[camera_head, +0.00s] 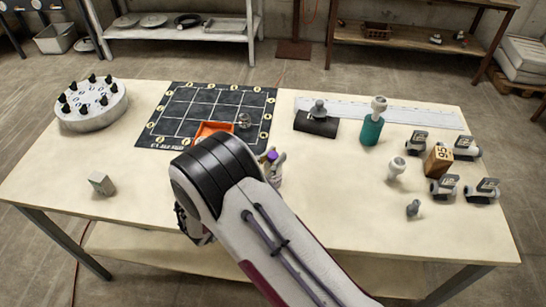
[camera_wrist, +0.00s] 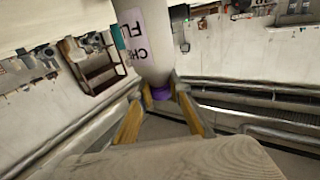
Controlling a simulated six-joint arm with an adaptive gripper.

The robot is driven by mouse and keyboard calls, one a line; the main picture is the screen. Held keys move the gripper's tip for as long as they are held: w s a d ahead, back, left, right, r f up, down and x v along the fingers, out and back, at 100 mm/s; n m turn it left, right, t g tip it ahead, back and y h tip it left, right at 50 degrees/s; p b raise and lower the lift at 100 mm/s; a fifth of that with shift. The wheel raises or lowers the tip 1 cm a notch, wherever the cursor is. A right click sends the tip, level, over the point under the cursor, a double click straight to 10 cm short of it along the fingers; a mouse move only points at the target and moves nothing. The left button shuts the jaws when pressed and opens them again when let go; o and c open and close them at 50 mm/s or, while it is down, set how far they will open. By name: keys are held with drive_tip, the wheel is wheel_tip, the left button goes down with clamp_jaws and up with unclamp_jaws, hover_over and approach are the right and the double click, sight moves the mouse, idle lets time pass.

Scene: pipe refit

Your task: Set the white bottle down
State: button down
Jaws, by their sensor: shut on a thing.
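The white bottle (camera_wrist: 146,45) fills the upper middle of the wrist view, with dark lettering on its label and a purple cap. My gripper (camera_wrist: 160,100) is shut on it at the purple cap, one tan finger on each side. In the head view the bottle (camera_head: 277,180) is mostly hidden behind my arm, near the middle of the table. My gripper (camera_head: 271,160) shows there only partly, around the purple cap. I cannot tell whether the bottle's base touches the table.
A black grid mat (camera_head: 180,105) with an orange tray (camera_head: 203,127) lies behind my arm. A round knobbed fixture (camera_head: 92,117) and a small block (camera_head: 102,184) are at left. A teal cylinder (camera_head: 371,131), wooden block (camera_head: 438,160) and several grey fittings stand at right. The front right tabletop is clear.

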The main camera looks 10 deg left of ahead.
drive_tip(key=c, duration=1.9)
unclamp_jaws()
drive_tip(key=shift+r, duration=0.15)
drive_tip(key=v, duration=1.2)
